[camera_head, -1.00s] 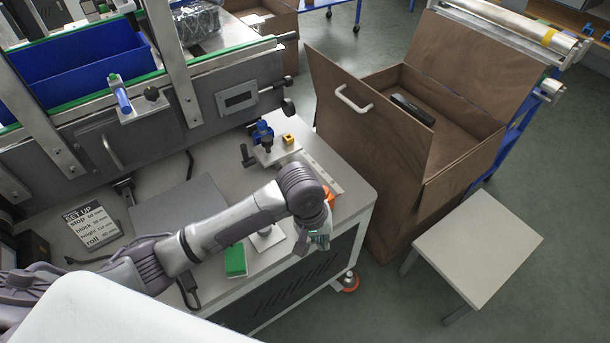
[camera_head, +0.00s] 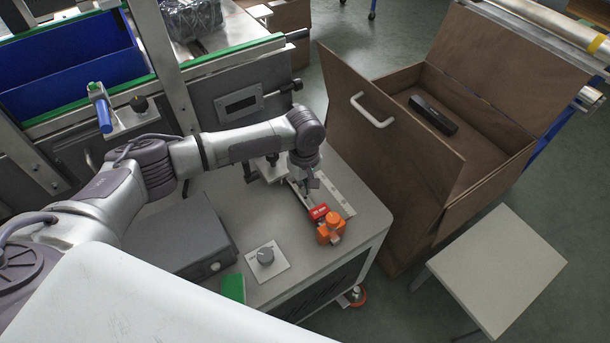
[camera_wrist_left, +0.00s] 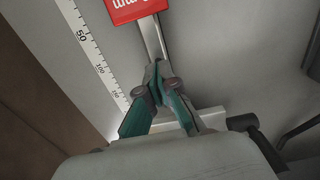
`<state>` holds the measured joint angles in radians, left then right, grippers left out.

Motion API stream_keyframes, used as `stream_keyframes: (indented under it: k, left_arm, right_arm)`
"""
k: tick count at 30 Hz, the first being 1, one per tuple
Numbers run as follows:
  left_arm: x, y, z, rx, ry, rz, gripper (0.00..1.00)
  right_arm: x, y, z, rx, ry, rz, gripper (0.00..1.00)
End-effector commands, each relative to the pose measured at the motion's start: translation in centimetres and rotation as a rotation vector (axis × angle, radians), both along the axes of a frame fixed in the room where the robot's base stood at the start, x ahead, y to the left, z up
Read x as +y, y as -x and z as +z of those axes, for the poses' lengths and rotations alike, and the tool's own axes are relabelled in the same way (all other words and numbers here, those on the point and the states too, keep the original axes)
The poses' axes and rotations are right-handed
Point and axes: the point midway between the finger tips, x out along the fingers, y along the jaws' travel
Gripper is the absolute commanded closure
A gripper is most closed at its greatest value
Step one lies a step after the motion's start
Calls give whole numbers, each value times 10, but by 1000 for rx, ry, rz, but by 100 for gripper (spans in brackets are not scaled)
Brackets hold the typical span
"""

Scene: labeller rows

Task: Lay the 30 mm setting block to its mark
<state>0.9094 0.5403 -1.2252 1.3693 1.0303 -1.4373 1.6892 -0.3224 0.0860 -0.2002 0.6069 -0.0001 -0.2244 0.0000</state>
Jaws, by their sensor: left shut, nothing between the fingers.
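The red block (camera_head: 319,212), with white lettering that looks like "30 mm" in the head view, lies on the metal rail beside the white scale (camera_head: 346,192). It is right beside the orange stop (camera_head: 330,230); I cannot tell if they touch. My left gripper (camera_head: 311,192) is shut and empty, just behind the block over the rail. In the left wrist view the closed fingertips (camera_wrist_left: 160,72) point along the rail toward the red block (camera_wrist_left: 137,8), with a gap between. The block's far end is out of that view. My right gripper is not in view.
An open brown crate (camera_head: 395,170) with a black bar (camera_head: 433,114) stands to the right, beside a pale stool (camera_head: 495,265).

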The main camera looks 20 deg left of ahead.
Motion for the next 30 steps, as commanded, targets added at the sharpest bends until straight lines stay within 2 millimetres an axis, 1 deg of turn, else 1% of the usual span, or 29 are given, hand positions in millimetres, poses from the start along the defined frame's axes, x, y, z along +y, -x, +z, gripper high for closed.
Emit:
stream_keyframes:
  k: [1,2,6,8,13,20,24,26,29,30]
  left_arm:
    - [0,0,-13,2,-1,1,100]
    - [0,1,-18,2,-1,0,100]
    - [-18,13,-15,-2,3,-5,100]
    - [-24,17,-15,-2,1,-4,100]
    - [-31,23,-16,-2,0,-2,100]
    - [-32,24,-16,-1,1,-1,100]
    - [-33,24,-15,-2,1,-1,100]
    - [-34,24,-13,-3,3,-1,100]
    - [-38,22,-7,-8,8,-3,100]
    - [-40,22,-5,-10,10,-3,100]
  right_arm:
    - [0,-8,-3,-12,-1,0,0]
    - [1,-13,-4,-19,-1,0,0]
    - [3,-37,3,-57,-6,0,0]
    - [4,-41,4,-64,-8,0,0]
    - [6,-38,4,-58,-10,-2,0]
    - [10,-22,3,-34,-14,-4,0]
    - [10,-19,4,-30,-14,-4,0]
    - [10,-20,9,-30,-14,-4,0]
    - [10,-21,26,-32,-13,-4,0]
    - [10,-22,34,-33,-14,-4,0]
